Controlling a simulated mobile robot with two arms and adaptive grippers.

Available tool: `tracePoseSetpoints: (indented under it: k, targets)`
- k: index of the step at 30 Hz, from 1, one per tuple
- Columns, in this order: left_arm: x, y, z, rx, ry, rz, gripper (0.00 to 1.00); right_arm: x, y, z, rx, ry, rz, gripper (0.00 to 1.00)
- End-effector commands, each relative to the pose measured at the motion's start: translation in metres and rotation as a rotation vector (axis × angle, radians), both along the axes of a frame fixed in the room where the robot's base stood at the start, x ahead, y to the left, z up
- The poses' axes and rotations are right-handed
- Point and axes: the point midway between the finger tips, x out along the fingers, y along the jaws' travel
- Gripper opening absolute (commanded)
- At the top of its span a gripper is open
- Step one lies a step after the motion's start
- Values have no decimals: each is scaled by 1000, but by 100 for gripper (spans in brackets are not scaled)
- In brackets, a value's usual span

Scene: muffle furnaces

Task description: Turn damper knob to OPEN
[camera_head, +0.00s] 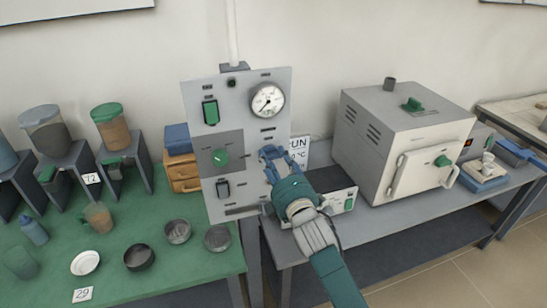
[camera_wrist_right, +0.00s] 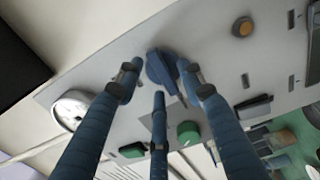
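A dark blue knob (camera_wrist_right: 160,70) with a pointer sits on the grey control panel (camera_head: 232,90). In the right wrist view it lies between the fingertips of my right gripper (camera_wrist_right: 157,82). My three blue fingers are spread around the knob; I cannot tell whether they touch it. No label showing the knob's setting can be read. My left gripper is out of view.
A furnace (camera_head: 405,140) stands right on the grey bench. Dishes and hoppers occupy the green table (camera_head: 150,225) at left.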

Motion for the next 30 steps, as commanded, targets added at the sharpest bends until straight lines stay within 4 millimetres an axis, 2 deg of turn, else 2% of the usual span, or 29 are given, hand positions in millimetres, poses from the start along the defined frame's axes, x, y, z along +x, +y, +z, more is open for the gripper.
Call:
tracePoseSetpoints:
  k: [10,15,16,30]
  targets:
    - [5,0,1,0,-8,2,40,3,1,-1,1,1,0,37]
    - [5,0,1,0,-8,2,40,3,1,-1,1,1,0,3]
    - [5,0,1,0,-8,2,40,3,1,-1,1,1,0,0]
    - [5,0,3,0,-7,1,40,3,1,-1,80,28,0,0]
